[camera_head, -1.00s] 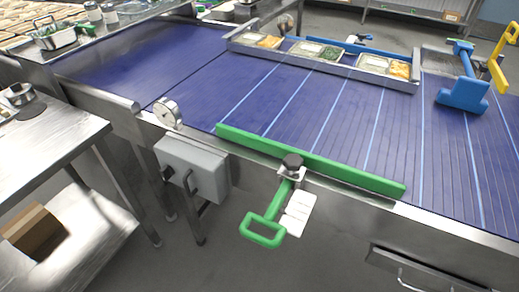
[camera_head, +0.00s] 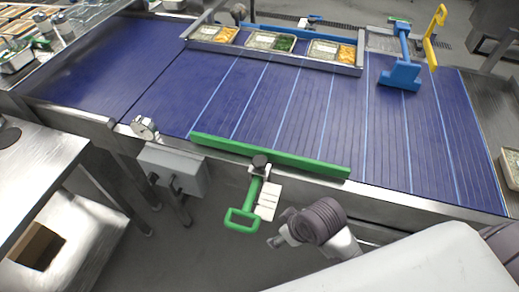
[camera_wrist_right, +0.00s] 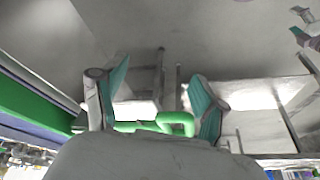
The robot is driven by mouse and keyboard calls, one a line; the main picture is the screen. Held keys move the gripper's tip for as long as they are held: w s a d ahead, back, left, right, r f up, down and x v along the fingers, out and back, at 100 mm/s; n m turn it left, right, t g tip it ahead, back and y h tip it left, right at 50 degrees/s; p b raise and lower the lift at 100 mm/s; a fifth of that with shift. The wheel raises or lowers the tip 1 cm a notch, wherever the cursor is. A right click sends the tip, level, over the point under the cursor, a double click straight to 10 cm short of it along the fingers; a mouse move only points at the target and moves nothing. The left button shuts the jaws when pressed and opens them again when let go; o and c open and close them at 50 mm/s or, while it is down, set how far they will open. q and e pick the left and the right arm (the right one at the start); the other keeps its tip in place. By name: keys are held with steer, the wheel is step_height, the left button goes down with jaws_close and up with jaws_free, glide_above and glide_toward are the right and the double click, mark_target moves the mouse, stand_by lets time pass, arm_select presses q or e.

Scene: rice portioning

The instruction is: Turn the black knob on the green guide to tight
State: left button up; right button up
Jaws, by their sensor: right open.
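The green guide (camera_head: 270,155) is a long bar along the near edge of the blue belt in the head view. My right gripper (camera_head: 276,238) is low in front of the belt, right of the handle and below the knob, touching neither. In the right wrist view its teal-padded fingers (camera_wrist_right: 157,100) are spread apart and empty. The handle (camera_wrist_right: 175,122) shows beyond them, and the guide (camera_wrist_right: 35,105) is at the left. The knob does not show there. My left gripper is not in view.
A white label plate (camera_head: 267,201) hangs beside the handle. Food trays (camera_head: 270,42) and a blue guide (camera_head: 400,75) are across the belt (camera_head: 300,100). Floor is open below the handle.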

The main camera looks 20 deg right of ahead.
steer(key=w+a+r+n+y, duration=0.2)
steer(key=w+a+r+n, duration=0.4)
steer(key=a+r+n, duration=0.1)
step_height(320, 180, up, 14)
steer(key=n+g+h, duration=0.3)
steer(key=n+h, duration=0.1)
steer(key=n, duration=0.9)
glide_above(259, 160)
arm_select(q)
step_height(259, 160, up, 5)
steer(key=p, duration=0.4)
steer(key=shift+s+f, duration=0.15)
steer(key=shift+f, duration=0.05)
arm_select(e)
steer(key=shift+n, duration=0.3)
step_height(259, 160, down, 14)
steer(key=shift+s+r, duration=0.1)
steer(key=c, duration=1.1)
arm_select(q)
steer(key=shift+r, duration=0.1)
arm_select(e)
steer(key=shift+c, duration=0.2)
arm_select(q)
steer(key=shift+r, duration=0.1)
